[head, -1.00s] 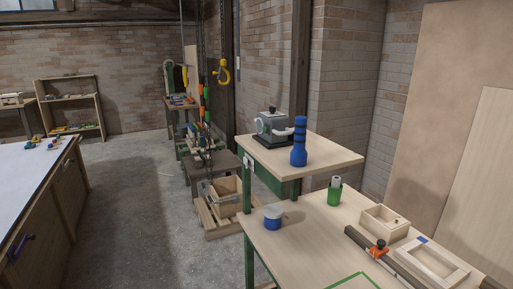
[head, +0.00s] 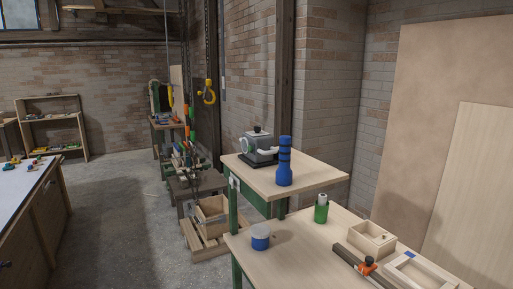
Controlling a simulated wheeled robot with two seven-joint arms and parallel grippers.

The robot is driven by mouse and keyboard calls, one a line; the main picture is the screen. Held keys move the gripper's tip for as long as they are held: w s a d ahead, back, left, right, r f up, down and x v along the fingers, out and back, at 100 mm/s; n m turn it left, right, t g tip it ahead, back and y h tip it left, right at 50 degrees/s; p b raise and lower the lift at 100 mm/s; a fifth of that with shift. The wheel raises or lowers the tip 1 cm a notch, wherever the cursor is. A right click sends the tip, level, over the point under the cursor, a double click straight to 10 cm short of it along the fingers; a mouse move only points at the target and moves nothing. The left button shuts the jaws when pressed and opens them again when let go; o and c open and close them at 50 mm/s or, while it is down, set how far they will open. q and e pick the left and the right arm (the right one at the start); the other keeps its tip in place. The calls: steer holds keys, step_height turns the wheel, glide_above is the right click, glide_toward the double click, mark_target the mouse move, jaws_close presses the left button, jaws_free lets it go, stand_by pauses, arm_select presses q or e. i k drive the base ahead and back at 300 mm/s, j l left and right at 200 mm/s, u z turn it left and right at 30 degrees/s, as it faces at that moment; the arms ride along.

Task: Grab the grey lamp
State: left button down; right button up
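I cannot make out a grey lamp for certain. A blue torch-shaped object (head: 284,163) stands upright on the raised shelf (head: 310,178) of the workbench. Neither of my grippers shows in the head view.
The lower bench top (head: 290,245) holds a blue and white jar (head: 260,237), a green bottle (head: 321,210), a wooden box (head: 372,239) and an orange-and-dark clamp (head: 367,266). Open floor (head: 120,230) lies between the bench and the white-topped table (head: 22,185).

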mark_target(257, 146)
steer(key=i+j+z, duration=0.15)
steer(key=j+z, duration=0.15)
steer(key=i+j+z, duration=0.1)
steer(key=j+z, duration=0.2)
steer(key=i+j+z, duration=0.1)
steer(key=j+z, duration=0.2)
steer(key=j, duration=0.1)
